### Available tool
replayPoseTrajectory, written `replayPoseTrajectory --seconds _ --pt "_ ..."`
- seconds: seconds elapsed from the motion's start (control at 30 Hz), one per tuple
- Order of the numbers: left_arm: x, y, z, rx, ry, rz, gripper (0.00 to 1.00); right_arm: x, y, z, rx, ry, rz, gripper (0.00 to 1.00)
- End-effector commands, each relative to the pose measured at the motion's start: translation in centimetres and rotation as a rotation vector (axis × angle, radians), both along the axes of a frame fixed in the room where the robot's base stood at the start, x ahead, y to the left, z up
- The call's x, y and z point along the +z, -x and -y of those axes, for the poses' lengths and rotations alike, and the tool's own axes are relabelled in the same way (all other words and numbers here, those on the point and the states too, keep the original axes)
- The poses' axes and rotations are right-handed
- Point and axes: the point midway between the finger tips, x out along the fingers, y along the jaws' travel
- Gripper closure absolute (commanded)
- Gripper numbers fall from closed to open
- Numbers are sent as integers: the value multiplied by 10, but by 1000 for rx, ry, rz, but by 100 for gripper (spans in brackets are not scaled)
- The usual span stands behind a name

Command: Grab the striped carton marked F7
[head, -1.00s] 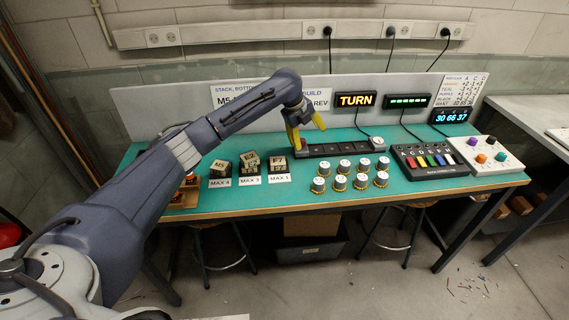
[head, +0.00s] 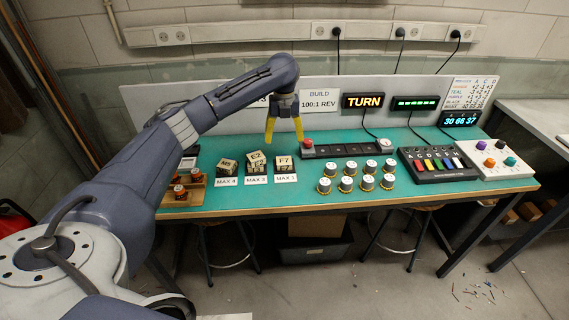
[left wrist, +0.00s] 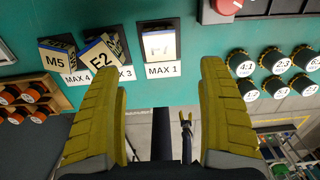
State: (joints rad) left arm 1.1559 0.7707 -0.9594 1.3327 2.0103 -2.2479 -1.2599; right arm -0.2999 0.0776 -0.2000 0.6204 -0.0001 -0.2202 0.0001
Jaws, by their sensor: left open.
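The carton marked F7 (head: 284,163), cream with dark sides, stands on a dark base at the right of a row of three cartons. In the left wrist view, the F7 carton (left wrist: 158,46) lies ahead of the fingertips, nearly centred, its face pale and washed out. My left gripper (head: 285,139) is open and empty, its yellow fingers pointing down above and behind F7. In the wrist view, the left gripper (left wrist: 160,82) has its fingers wide apart, touching no carton. My right gripper is not in view.
The E2 cartons (head: 256,159) stack unevenly just left of F7, and M5 (head: 228,167) is farther left. A red knob (head: 308,143) on a dark strip stands close right of the gripper. Several capped jars (head: 347,184) stand to the right. Green bench shows between them.

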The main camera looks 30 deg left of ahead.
Motion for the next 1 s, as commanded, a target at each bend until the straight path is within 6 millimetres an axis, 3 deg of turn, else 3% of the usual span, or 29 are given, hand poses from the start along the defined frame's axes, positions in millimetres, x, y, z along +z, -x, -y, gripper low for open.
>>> replayPoseTrajectory --seconds 0.1,0.3,0.63,1.0 --pt "-23 1 0 1 2 -4 24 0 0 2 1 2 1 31" --pt "-49 0 1 0 1 -2 24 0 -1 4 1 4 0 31" --pt "-65 0 0 1 1 -1 24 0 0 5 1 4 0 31" --pt "-106 -1 -1 2 1 0 24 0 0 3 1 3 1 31"
